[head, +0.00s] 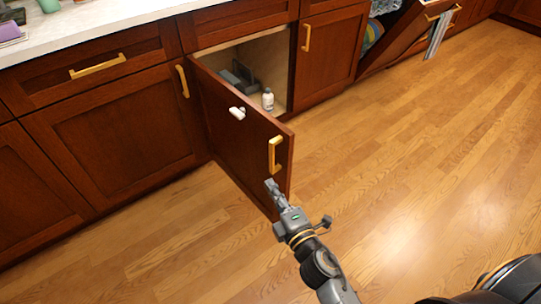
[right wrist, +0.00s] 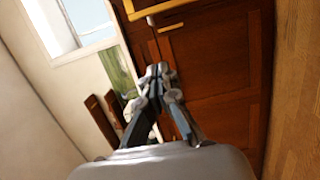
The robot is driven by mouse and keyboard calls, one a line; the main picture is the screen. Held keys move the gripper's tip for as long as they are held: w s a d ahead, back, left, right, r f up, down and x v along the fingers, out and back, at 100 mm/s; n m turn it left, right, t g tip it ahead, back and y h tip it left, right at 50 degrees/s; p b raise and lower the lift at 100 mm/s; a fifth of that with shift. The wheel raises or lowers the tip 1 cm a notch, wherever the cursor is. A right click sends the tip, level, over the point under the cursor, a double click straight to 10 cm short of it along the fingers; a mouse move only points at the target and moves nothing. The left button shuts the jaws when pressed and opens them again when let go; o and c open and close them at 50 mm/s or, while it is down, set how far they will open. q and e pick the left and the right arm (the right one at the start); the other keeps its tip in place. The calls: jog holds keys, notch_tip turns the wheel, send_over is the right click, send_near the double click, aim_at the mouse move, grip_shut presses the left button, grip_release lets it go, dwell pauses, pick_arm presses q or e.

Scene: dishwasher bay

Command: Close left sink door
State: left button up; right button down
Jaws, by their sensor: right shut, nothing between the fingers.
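The left sink door (head: 240,140) is a dark red-brown cabinet door standing wide open, out from the cabinet front. Its gold handle (head: 274,155) is near the free edge. My right gripper (head: 271,186) is shut and empty, in front of the door's free end, just below the handle in the picture. Whether it touches the door cannot be told. In the right wrist view the shut fingers (right wrist: 156,75) show against dark cabinet fronts (right wrist: 215,60). My left gripper is not in view.
The open sink cabinet holds a white bottle (head: 268,99) and a dark grey item (head: 240,76). A small white item (head: 237,113) shows against the door. The dishwasher (head: 395,38) stands open at the upper right. The wooden floor (head: 420,150) to the right is clear.

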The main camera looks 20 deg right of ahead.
aim_at(271, 159)
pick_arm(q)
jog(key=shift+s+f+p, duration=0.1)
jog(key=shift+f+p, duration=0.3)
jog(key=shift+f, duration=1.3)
pick_arm(e)
jog(key=shift+w+d, duration=0.45)
jog(key=shift+w, duration=1.15)
jog(key=shift+w+d, duration=0.4)
jog(key=shift+w, duration=1.2)
jog(key=shift+w+d, duration=0.45)
jog(key=shift+w, duration=1.15)
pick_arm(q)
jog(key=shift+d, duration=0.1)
